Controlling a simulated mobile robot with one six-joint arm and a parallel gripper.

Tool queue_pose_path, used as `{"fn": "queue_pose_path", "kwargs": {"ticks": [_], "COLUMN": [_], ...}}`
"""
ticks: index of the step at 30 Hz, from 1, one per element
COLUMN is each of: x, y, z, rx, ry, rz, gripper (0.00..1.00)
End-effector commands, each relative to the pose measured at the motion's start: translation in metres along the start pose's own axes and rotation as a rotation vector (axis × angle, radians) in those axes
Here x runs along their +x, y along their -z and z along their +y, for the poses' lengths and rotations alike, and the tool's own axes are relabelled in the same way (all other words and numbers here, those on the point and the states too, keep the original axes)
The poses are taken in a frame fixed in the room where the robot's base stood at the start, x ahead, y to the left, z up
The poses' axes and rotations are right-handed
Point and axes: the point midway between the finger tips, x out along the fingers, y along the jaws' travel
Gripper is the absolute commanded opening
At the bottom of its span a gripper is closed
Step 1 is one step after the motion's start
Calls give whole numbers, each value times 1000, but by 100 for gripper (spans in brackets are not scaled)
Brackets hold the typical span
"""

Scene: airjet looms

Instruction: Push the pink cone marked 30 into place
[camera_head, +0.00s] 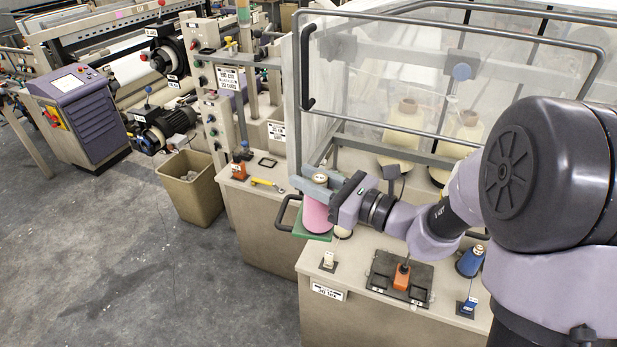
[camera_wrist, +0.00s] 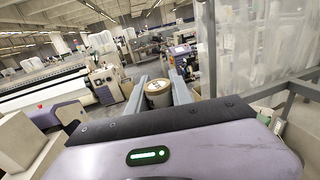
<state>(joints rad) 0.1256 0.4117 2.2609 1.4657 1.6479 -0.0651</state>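The pink cone (camera_head: 315,214) stands upright on a green base (camera_head: 312,237) at the left edge of the near bench. Its pale top with a brown rim (camera_wrist: 157,88) shows in the wrist view. No number can be read on it. My gripper (camera_head: 319,182) reaches in level from the right, at the height of the cone's top. Its two grey fingers lie on either side of that top, which nearly fills the space between them. I cannot tell whether they press on it. The fingers hide part of the cone's upper end.
A black handle loop (camera_head: 285,212) sticks out beside the green base. A clear guard with a metal frame (camera_head: 440,128) rises behind the bench.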

Motion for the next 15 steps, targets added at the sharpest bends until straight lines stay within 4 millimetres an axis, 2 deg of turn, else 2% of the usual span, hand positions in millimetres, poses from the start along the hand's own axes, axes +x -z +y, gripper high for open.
{"fn": "queue_pose_path", "kwargs": {"ticks": [1,3,15], "x": [0,0,0], "y": [-1,-1,-1], "z": [0,0,0], "rx": [0,0,0], "ry": [0,0,0], "rz": [0,0,1], "gripper": [37,50,50]}}
